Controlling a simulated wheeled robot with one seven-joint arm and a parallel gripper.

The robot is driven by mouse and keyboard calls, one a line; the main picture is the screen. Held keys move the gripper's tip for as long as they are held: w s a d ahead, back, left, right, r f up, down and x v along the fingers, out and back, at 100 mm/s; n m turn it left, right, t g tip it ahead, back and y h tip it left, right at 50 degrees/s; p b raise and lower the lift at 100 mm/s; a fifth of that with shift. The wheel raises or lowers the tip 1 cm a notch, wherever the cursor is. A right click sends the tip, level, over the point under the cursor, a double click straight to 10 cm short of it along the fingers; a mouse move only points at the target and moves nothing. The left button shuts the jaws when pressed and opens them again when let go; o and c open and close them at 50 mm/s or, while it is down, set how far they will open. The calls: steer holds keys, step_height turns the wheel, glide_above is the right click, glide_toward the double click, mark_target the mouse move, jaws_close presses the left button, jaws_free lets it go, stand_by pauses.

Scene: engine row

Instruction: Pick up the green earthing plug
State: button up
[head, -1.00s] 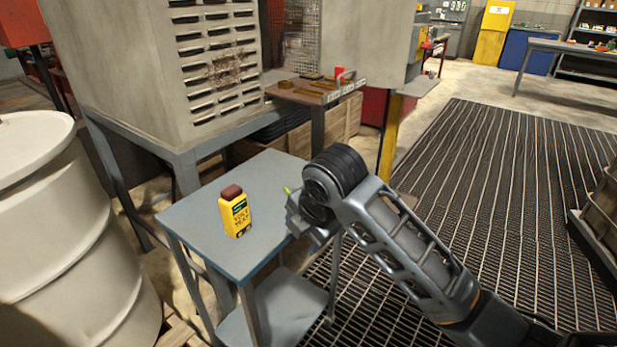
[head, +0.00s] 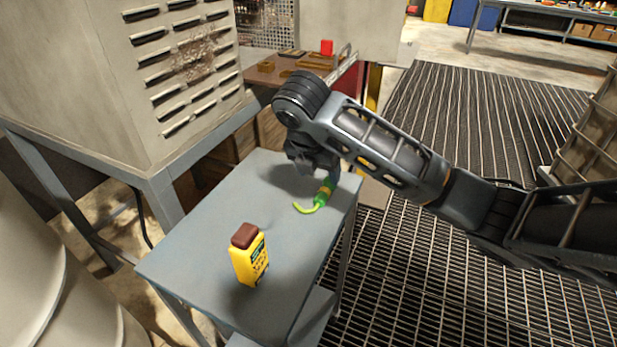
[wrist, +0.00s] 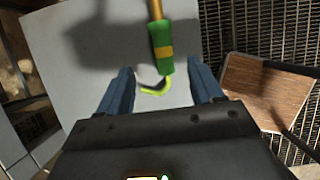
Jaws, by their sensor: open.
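The green earthing plug (head: 322,196) lies on the grey table (head: 210,225) near its right edge in the head view.
A yellow bottle-shaped tester (head: 249,258) with a brown top stands on the table's front part. A louvred cabinet (head: 190,75) rises at the back left. A shelf with tools (head: 290,68) is behind. A pale drum (head: 60,290) stands at left.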

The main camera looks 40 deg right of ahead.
mark_target(326, 186)
steer(key=shift+w+d+f, duration=0.1)
steer(key=shift+w+f, duration=0.05)
steer(key=shift+w, duration=0.05)
steer(key=shift+b+x, duration=1.25)
steer(key=x, duration=0.3)
steer(key=shift+s+d+f+p, duration=0.25)
steer(key=shift+d+p, duration=0.1)
steer(key=shift+d, duration=0.15)
steer(key=shift+w+d+f, duration=0.1)
steer(key=shift+d+f, duration=0.1)
steer(key=shift+f, duration=0.35)
steer(key=shift+c, duration=0.3)
jaws_close()
